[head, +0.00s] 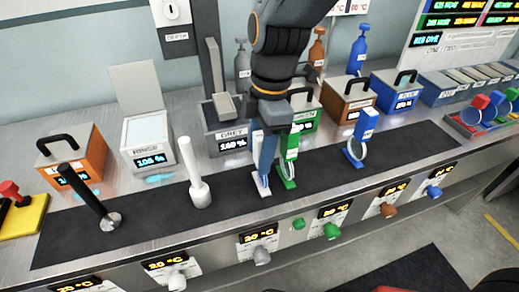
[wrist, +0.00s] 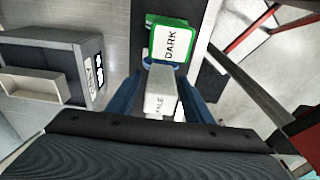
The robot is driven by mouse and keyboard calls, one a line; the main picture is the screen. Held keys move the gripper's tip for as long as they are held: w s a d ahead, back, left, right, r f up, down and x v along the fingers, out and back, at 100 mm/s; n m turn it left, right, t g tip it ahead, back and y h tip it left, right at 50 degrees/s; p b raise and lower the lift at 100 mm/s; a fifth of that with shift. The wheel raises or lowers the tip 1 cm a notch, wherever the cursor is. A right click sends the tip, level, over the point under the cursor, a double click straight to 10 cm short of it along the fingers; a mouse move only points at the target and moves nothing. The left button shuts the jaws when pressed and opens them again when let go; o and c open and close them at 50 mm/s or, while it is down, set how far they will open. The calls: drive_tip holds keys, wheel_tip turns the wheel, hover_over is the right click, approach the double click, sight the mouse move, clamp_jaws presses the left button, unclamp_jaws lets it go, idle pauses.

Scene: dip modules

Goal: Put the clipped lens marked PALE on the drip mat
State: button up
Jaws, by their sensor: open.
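The white clipped lens marked PALE (wrist: 160,90) stands between the fingers of my gripper (wrist: 157,98) in the wrist view, with its label facing up. In the head view my open gripper (head: 264,160) points down over it and hides most of it; its white foot (head: 262,191) shows below the fingers. I cannot tell whether the fingers touch it. The green clipped lens marked DARK (wrist: 170,42) stands just beyond, and right of my gripper in the head view (head: 288,160). A long dark strip (head: 235,210) runs under them; I cannot tell if it is the drip mat.
A blue clipped lens (head: 358,145) stands further right on the strip. A white upright tool (head: 198,185) and a black-handled one (head: 95,200) stand left. Several handled boxes, including a grey one (head: 226,125), line the back. Knobs and displays run along the front.

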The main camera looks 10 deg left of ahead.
drive_tip(key=r, duration=0.4)
drive_tip(key=r+b, duration=0.1)
drive_tip(key=r, duration=0.3)
drive_tip(key=d+r+b, duration=0.1)
drive_tip(key=r, duration=0.3)
drive_tip(key=shift+w+d+r, duration=0.1)
drive_tip(key=shift+w, duration=0.3)
